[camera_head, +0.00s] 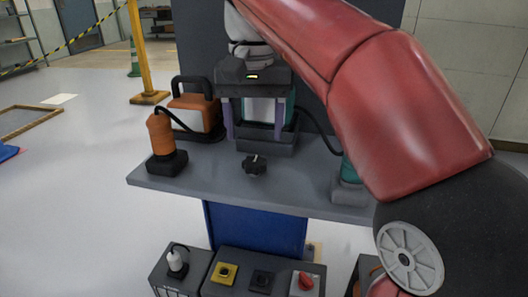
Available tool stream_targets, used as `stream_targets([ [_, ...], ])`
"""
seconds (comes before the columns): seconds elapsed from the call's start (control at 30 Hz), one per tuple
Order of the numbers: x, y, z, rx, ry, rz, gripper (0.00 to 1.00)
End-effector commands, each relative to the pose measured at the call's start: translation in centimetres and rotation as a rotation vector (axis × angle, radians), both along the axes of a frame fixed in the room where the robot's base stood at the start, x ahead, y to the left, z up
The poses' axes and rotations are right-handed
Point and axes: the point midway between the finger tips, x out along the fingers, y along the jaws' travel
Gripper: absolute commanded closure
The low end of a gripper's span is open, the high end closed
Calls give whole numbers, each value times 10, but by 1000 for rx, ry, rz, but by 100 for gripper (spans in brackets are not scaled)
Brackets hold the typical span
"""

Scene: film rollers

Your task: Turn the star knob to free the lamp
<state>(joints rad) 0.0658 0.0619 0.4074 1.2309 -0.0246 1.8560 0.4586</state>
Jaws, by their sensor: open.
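The black star knob (255,166) sits at the front of the grey worktop, with a small light-coloured stub at its top. Behind it, a white and teal body (264,108) stands on a dark base (266,143); my gripper partly hides it. I cannot tell for sure whether this is the lamp. My gripper (254,137) points down, its two purple-grey fingers apart, in front of this body and above and behind the knob in the picture. Nothing shows held between the fingers. Whether they touch the body is unclear.
An orange lamp-like device (160,134) on a black base and an orange case (199,113) with a black handle stand at left. A teal device (350,178) at right is partly hidden by my red arm. Below is a control panel (238,292). The worktop's (215,172) front left is clear.

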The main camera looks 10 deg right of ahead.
Motion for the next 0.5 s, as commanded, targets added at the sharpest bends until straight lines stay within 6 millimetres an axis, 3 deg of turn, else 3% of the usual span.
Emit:
stream_targets([
  [0.03,-1,-1,-13,-1,1,-1,37],
  [0.2,-1,0,-39,0,0,-1,37],
  [0.5,0,0,-56,1,-2,0,37],
])
